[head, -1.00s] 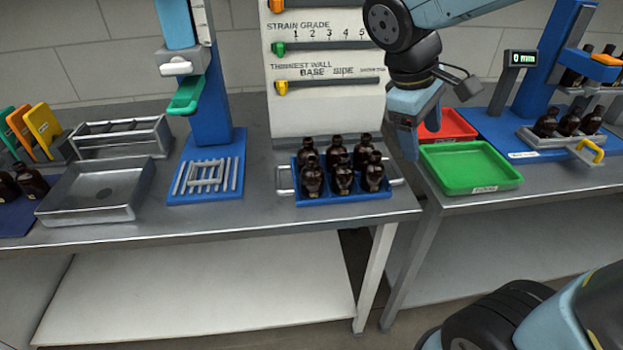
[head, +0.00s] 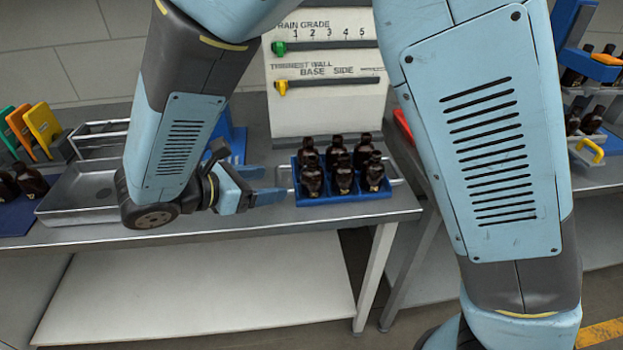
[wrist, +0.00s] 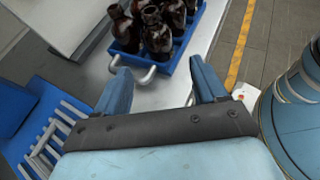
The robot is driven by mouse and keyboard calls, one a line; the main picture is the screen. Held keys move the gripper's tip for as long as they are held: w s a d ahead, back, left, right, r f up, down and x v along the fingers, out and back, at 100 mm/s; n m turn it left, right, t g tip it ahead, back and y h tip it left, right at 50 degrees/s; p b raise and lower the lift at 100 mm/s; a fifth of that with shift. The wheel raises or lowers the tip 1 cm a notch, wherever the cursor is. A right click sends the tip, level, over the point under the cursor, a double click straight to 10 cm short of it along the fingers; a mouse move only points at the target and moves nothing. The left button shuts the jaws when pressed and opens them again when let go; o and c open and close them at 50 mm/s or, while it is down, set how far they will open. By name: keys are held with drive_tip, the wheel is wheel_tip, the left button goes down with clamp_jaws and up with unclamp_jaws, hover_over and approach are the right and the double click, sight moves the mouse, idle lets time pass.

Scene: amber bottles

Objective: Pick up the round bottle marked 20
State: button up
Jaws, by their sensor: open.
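Several dark amber bottles (head: 341,178) stand in two rows in a blue tray (head: 350,197) with side handles, on the metal bench. They also show at the top of the wrist view (wrist: 158,38), in the same tray (wrist: 168,64). I cannot read a 20 on any of them, so I cannot tell which bottle is meant. My gripper (head: 284,183) is just left of the tray, low over the bench, pointing right at it. In the wrist view my gripper (wrist: 160,78) has its blue fingers apart with nothing between them, near the tray's handle (wrist: 135,72).
A board with sliders (head: 325,100) stands behind the tray. A metal basin (head: 70,205) and more bottles (head: 30,182) are on the left. More bottles (head: 592,120) stand on the right bench, partly behind my arm. A slatted blue stand (wrist: 35,130) shows in the wrist view.

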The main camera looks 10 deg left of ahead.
sight(303, 181)
drive_tip(key=shift+n, duration=0.3)
drive_tip(key=x, duration=0.8)
drive_tip(key=f+x, duration=0.1)
drive_tip(key=x, duration=0.3)
drive_tip(key=shift+w+a+f, duration=0.1)
drive_tip(key=shift+w, duration=0.15)
drive_tip(key=c, duration=0.9)
drive_tip(key=shift+o, duration=0.2)
